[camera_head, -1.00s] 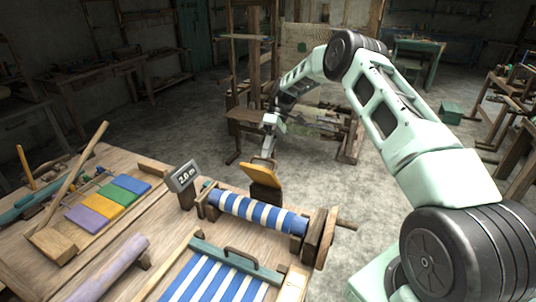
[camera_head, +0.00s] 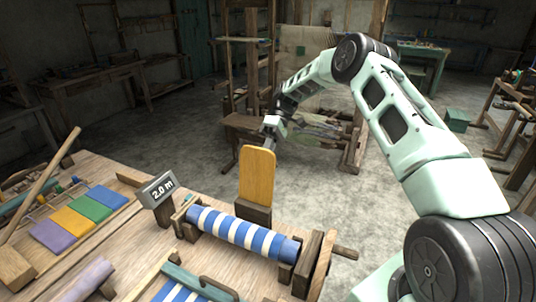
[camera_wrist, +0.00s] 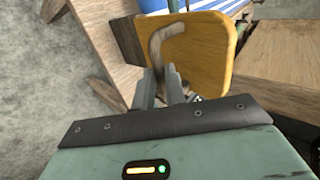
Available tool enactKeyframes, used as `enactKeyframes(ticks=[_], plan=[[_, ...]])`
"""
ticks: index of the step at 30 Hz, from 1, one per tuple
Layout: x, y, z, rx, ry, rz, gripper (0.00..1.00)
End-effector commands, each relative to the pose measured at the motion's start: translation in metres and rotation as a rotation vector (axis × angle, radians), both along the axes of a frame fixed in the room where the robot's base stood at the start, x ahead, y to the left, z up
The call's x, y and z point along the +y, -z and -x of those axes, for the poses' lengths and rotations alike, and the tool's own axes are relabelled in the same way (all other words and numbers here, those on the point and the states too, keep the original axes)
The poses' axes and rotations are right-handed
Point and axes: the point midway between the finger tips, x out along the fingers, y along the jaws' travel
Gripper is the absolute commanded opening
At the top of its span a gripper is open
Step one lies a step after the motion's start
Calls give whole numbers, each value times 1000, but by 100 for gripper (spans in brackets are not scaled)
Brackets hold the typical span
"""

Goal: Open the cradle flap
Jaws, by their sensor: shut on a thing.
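The yellow cradle flap (camera_head: 257,174) stands close to upright on a dark wooden block (camera_head: 255,213) behind the striped cloth roll (camera_head: 243,232). In the wrist view the flap (camera_wrist: 205,50) faces me and carries a curved wooden handle (camera_wrist: 159,42). My gripper (camera_wrist: 167,82) is shut on this handle, with its fingers around the handle's lower end. In the head view my gripper is on the far side of the flap, and its fingertips are mostly hidden behind it.
A small display (camera_head: 159,190) reading 2.0 m stands left of the roll. A wooden loom frame (camera_head: 260,90) stands behind my arm. Bare floor lies beyond the table.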

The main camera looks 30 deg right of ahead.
Motion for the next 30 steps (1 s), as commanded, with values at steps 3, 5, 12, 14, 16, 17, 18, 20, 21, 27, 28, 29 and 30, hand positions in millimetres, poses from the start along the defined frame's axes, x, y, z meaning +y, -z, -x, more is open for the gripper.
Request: enactKeyframes(ticks=[3,5,12,14,16,17,18,20,21,27,28,29,30], plan=[[-1,14,2,7,-1,12,0],[-2,14,2,7,0,12,0],[-3,15,3,7,3,14,0],[-4,15,3,7,3,14,0],[-4,15,2,7,3,14,0],[-4,15,3,7,3,14,18],[-4,15,3,7,3,14,29],[-4,15,3,7,3,13,34],[-4,14,2,6,3,13,34],[-3,11,1,3,4,11,34],[-3,10,1,2,4,11,34],[-3,10,1,2,4,11,34],[-3,10,1,2,4,11,34]])
